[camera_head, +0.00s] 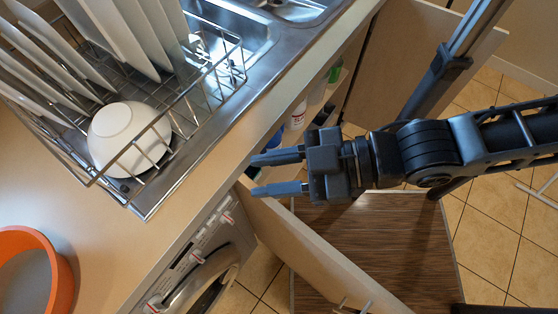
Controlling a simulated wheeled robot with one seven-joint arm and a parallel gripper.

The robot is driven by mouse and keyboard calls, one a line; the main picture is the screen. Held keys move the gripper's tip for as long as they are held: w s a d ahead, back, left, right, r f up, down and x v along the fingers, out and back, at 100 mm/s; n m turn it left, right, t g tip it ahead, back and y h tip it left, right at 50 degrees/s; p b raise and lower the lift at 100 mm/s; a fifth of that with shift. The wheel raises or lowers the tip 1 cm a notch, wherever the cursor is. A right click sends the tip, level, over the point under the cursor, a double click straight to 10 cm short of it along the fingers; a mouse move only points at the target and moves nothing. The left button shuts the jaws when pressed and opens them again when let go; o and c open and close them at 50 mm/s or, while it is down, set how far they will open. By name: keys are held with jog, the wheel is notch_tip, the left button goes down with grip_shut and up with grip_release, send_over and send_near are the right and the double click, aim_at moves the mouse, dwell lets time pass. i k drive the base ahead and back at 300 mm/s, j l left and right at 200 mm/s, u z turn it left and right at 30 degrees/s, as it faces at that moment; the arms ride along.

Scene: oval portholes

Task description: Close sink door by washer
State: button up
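The sink door by the washer (305,245) is a beige panel standing open. It swings out from beside the washer (205,255) toward the lower right, with a metal handle (352,305) near the bottom edge of the picture. My gripper (256,175) is open and empty, its two fingers apart and pointing left. It is at the opening of the sink cabinet, by the hinge end of the door. The lower finger overlaps the door's top edge in the picture; I cannot tell whether they touch. The door's lower part is hidden.
Bottles (297,115) stand inside the open cabinet. A second beige door (395,60) stands open at its far side. The counter (110,245) holds a dish rack (75,160) with plates and a white bowl (130,138), and an orange bowl (62,270). A brown wood-grained surface (365,240) lies below my arm.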

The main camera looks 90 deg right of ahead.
aim_at(330, 273)
jog(key=k+j+z, duration=0.35)
jog(key=j, duration=0.45)
jog(key=k+j+z, duration=0.4)
jog(key=k+j, duration=0.15)
jog(key=j, duration=0.15)
jog(key=k+j+z, duration=0.35)
jog(key=k+j, duration=0.15)
jog(key=k+j+u, duration=0.1)
jog(key=u, duration=0.15)
jog(key=k+j+u, duration=0.1)
jog(key=j+u, duration=0.15)
